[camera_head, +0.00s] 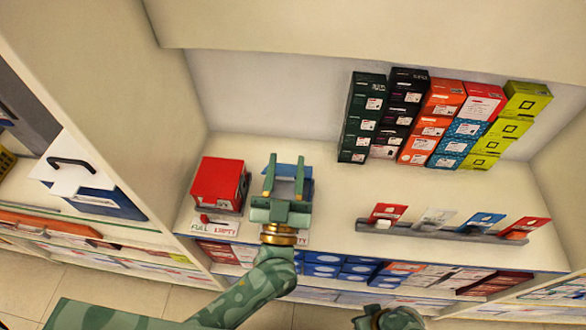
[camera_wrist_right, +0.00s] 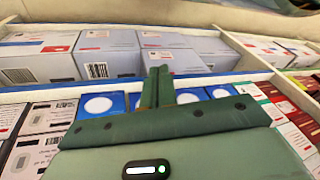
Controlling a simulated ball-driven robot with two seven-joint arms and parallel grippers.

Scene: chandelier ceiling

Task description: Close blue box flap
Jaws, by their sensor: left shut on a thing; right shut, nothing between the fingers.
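The blue box (camera_head: 286,172) is on the shelf beside a red box, mostly hidden behind my left gripper. Only blue strips of it show between and beside the fingers, so I cannot tell how its flap stands. My left gripper (camera_head: 286,163) reaches over it from the front, its two fingers on the blue box. My right gripper (camera_wrist_right: 158,88) is shut and empty in the right wrist view, above rows of boxes. In the head view only part of my right arm shows at the bottom edge.
A red box (camera_head: 218,183) stands left of the blue box, above labels reading FULL and EMPTY (camera_head: 232,229). Stacked coloured boxes (camera_head: 430,117) stand at the back right. A grey rack (camera_head: 440,233) with several cards is at the front right. The middle shelf is clear.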

